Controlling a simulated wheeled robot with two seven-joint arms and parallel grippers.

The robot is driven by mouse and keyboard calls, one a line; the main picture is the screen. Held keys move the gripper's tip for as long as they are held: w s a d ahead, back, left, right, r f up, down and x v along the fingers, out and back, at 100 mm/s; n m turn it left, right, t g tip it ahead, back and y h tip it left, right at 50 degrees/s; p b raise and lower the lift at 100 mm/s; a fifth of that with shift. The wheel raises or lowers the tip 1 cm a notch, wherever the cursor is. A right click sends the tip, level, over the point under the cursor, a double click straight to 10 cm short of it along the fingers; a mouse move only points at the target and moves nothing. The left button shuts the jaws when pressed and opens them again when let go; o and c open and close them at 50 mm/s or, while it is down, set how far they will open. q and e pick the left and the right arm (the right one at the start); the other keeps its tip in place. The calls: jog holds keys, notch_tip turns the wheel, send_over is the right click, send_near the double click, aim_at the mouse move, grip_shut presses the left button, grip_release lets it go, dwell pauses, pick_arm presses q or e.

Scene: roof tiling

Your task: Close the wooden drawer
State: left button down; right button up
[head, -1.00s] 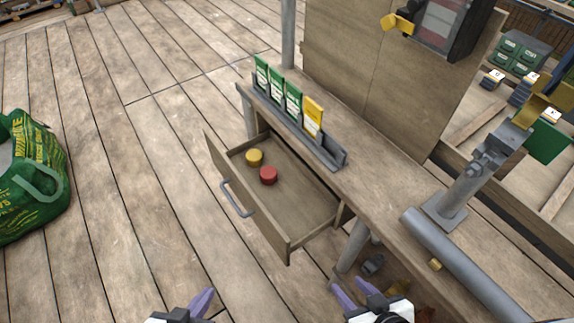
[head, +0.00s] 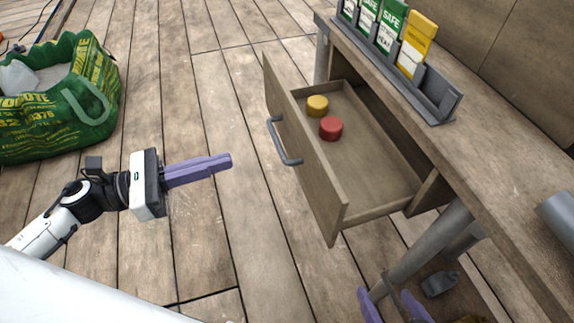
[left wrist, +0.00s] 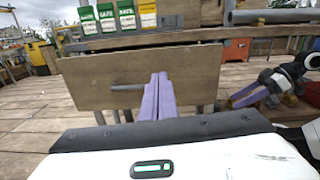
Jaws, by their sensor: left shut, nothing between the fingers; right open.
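The wooden drawer (head: 305,168) is pulled out from under the workbench, with a grey bar handle (head: 283,142) on its front. A yellow round piece (head: 317,105) and a red round piece (head: 331,127) lie inside it. My left gripper (head: 230,162) is shut and empty, pointing at the drawer front from the left, with a gap between. In the left wrist view the drawer front (left wrist: 100,80) is straight ahead, with its handle (left wrist: 127,88) just left of the purple fingers. My right gripper (head: 395,303) is open at the bottom of the head view, below the bench.
The bench top (head: 500,165) carries a grey rack (head: 440,100) of green and yellow packets. A grey bench leg (head: 425,245) stands right of the drawer. A green bag (head: 85,100) sits on the floor at left.

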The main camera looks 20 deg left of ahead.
pick_arm(q)
jog(key=m, duration=0.1)
send_near(305, 143)
jog(key=shift+g, duration=0.3)
jog(key=x, duration=0.6)
jog(key=shift+w+d, duration=0.1)
jog(key=shift+w, duration=0.2)
pick_arm(e)
jog(key=shift+w+a, duration=0.1)
jog(key=shift+w, duration=0.05)
jog(key=shift+f, duration=0.1)
